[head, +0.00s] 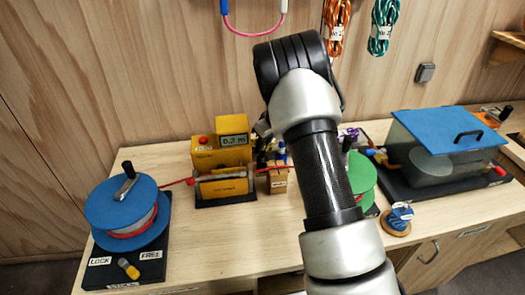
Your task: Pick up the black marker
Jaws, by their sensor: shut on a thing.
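My gripper (263,130) shows only in part at the left side of my wrist, above the middle of the bench. It is shut on a dark, narrow thing (262,153) that looks like the black marker. My arm hides most of the fingers, so the exact grip cannot be seen. I cannot tell from this view how far the held thing is above the holder.
A yellow measuring device (222,158) stands left of the holder, with a red cord running to a blue spool (128,213). A green spool (361,174) and a blue-lidded clear tank (447,135) stand to the right. The bench front (225,235) is clear.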

